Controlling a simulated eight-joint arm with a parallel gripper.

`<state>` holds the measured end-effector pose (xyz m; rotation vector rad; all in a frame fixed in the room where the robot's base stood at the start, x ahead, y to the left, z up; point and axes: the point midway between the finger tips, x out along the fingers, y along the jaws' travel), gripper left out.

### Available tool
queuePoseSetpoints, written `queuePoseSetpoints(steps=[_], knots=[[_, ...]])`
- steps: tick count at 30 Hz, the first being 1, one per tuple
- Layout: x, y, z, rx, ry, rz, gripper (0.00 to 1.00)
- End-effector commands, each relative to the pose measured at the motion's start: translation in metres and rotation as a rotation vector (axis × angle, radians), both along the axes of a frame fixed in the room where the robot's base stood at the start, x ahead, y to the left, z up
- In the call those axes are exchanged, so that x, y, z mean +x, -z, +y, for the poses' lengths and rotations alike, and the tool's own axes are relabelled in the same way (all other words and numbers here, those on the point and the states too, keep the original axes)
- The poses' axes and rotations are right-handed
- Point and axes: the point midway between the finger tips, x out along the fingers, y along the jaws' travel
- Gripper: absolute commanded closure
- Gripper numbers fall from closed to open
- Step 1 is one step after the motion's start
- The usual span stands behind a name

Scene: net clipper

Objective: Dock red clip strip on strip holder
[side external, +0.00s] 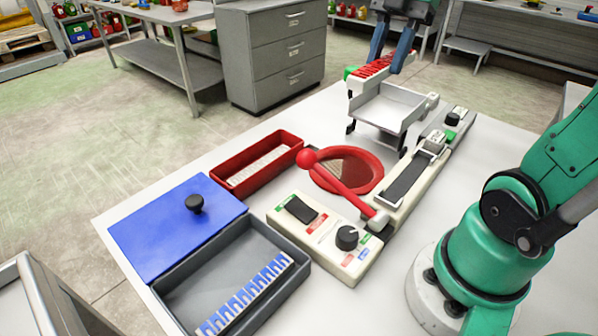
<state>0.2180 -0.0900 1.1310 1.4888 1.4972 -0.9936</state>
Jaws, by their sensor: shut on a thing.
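The red clip strip (371,68) is at the back of the table in the side external view, with its row of clips facing up. It lies at the upper edge of a pale tray-like stand (385,107) on dark legs, which may be the strip holder. My gripper (386,63) comes down from above and is shut on the red clip strip with its blue fingers. Whether the strip is seated on the stand or just above it, I cannot tell. A small green part (350,73) shows at the strip's left end.
Right of the stand is a long pale device (412,180) with a dark slot. A red-knobbed lever (338,182) crosses a red round dish (362,158). A control box (325,238), red bin (258,160), blue lid (177,226) and grey box with blue clips (236,290) stand in front.

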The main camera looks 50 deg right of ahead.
Motion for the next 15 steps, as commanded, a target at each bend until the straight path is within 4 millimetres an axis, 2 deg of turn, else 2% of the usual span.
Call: queuePoseSetpoints(steps=[1, 3, 6, 11, 15], knots=[[-0.014, -0.003, -0.012, 0.0, 0.014, 0.001, 1.0], [-0.03, -0.007, -0.024, 0.001, 0.013, 0.001, 1.0], [-0.049, -0.01, -0.035, 0.0, 0.012, 0.001, 1.0], [-0.064, -0.011, -0.041, -0.001, 0.007, 0.0, 1.0], [-0.065, 0.009, -0.042, -0.001, 0.005, -0.001, 1.0]])
